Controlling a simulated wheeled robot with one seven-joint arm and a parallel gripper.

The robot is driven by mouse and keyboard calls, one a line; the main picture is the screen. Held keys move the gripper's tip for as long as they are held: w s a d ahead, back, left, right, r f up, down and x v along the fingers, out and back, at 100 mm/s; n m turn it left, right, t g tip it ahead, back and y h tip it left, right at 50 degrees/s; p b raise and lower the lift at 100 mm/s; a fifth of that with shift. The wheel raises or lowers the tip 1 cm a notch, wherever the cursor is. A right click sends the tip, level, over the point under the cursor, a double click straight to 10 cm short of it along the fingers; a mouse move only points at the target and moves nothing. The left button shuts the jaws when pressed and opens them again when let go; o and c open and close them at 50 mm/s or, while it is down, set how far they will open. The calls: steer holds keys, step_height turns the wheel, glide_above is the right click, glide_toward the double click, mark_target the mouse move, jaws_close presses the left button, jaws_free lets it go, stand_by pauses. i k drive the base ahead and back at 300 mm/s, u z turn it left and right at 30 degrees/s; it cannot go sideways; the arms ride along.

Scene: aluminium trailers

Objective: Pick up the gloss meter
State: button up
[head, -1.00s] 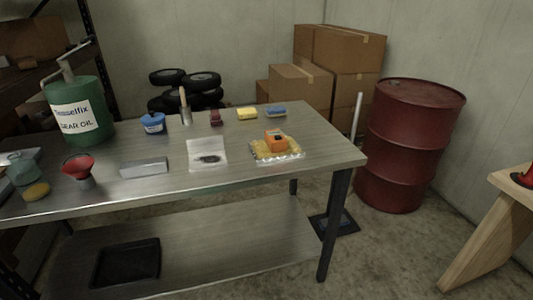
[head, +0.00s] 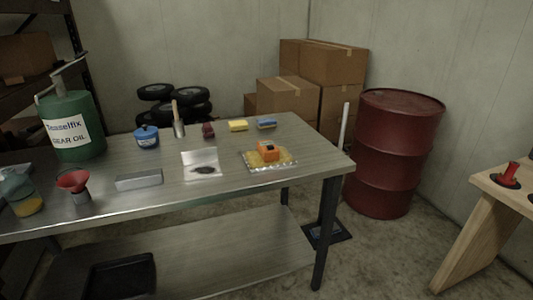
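A small orange block-shaped device (head: 268,151) with a dark patch on top, which looks like the gloss meter, is near the right end of the metal workbench (head: 220,195). It rests on a yellowish, clear-edged packet (head: 254,160), on top of it rather than on the bare bench. Nothing covers it from this side. My gripper is not in view.
A white sheet with a dark smear (head: 201,168), a grey block (head: 139,179), a red funnel (head: 73,182), a blue container (head: 147,137) and a yellow sponge-like block (head: 238,125) share the bench. A red drum (head: 395,150) and wooden stand (head: 475,230) are right.

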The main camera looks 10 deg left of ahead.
mark_target(268, 155)
steer(key=u, duration=0.05)
steer(key=i, duration=1)
steer(key=z, duration=0.05)
